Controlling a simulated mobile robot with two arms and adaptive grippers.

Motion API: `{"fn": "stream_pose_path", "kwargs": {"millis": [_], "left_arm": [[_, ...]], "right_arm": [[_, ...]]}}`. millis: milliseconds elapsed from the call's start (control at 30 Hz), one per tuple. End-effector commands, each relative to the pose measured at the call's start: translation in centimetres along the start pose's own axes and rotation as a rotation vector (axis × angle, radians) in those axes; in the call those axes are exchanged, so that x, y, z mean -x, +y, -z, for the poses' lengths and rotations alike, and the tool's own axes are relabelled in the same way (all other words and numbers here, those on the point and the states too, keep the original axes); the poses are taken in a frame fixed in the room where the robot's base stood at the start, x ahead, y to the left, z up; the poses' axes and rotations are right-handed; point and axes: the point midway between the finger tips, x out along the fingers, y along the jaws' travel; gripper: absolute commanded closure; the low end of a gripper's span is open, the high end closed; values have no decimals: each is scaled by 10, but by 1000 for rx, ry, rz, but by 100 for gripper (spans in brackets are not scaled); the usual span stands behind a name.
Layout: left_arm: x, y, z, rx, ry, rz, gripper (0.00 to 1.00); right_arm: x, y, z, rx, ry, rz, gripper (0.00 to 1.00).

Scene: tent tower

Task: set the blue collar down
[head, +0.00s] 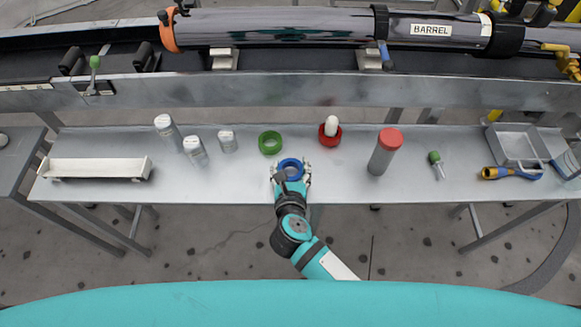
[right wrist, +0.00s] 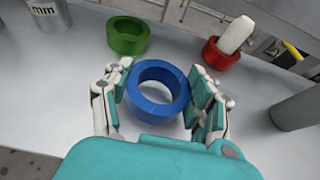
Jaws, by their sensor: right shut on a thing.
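The blue collar (head: 291,163) is a thick ring near the front edge of the grey metal bench (head: 240,187). My right gripper (head: 291,172) is around it, with one finger on each side. In the right wrist view the blue collar (right wrist: 158,88) lies flat between the two fingers of the right gripper (right wrist: 160,98), which is shut on it. The collar's hole faces up. I cannot tell whether its underside touches the bench. My left gripper does not show.
A green collar (head: 270,142) lies just behind-left. A red collar (head: 330,136) with a white peg stands behind-right. A red-capped grey cylinder (head: 385,151) stands to the right. Several grey cylinders (head: 195,151) and a white tray (head: 96,169) are left. Bench is clear around the gripper.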

Motion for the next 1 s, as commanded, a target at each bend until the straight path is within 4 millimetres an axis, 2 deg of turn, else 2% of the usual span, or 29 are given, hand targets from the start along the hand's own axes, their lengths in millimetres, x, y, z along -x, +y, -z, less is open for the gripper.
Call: {"fn": "stream_pose_path", "kwargs": {"millis": [567,600,767,1000], "left_arm": [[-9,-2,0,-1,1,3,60],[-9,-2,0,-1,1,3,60],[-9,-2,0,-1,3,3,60],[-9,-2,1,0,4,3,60]], "right_arm": [[-4,0,11,-1,1,0,76],[-4,0,12,-1,3,0,38],[-4,0,13,0,4,2,19],[-4,-1,13,0,6,3,19]]}}
